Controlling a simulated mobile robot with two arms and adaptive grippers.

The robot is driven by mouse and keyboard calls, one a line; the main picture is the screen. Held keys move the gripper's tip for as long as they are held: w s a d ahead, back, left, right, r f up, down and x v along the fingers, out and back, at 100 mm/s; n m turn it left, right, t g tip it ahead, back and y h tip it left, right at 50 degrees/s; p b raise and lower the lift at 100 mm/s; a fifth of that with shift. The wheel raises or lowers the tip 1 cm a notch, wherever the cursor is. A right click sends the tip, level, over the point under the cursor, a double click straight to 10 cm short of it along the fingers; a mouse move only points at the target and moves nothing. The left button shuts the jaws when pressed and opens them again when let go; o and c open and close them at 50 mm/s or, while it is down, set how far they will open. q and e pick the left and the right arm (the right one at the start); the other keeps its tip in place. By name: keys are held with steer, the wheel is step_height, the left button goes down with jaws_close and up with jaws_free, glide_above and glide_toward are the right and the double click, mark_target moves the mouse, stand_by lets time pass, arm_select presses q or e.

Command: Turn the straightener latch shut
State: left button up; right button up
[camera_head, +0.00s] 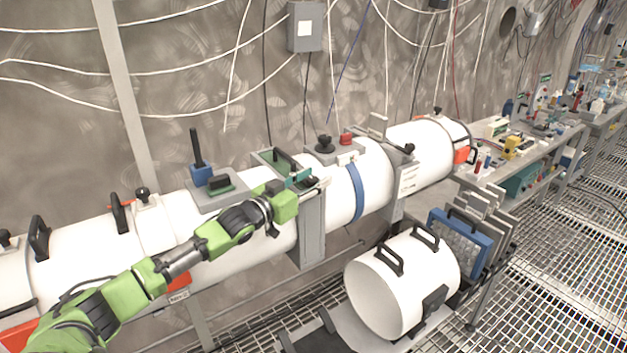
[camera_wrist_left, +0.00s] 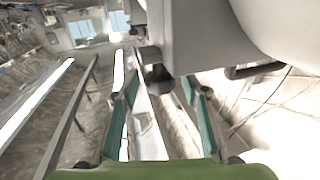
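My left gripper (camera_head: 313,184) is at the top of a grey upright housing (camera_head: 312,229) on the white tube. In the left wrist view its two teal fingers (camera_wrist_left: 160,92) are spread apart. A dark latch-like knob (camera_wrist_left: 153,65) on a grey block (camera_wrist_left: 178,32) lies between and just beyond the fingertips. I cannot tell whether the fingers touch it, or whether it is the straightener latch. In the head view the gripper and housing hide this spot. My right gripper is not in view.
The long white tube (camera_head: 269,241) carries black handles, a blue band (camera_head: 355,190) and a green-topped box (camera_head: 278,160) close to my gripper. A loose white drum (camera_head: 392,291) and framed panels (camera_head: 462,239) stand below right. A cluttered bench (camera_head: 487,172) runs at the far right.

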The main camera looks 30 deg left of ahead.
arm_select(q)
steer(key=shift+s+f, duration=0.1)
steer(key=shift+f, duration=0.05)
steer(key=shift+s+a+f, duration=0.1)
steer(key=shift+s, duration=0.4)
steer(key=s+a, duration=0.1)
steer(key=s, duration=0.9)
steer(key=shift+s+a+r, duration=0.2)
steer(key=shift+s, duration=0.2)
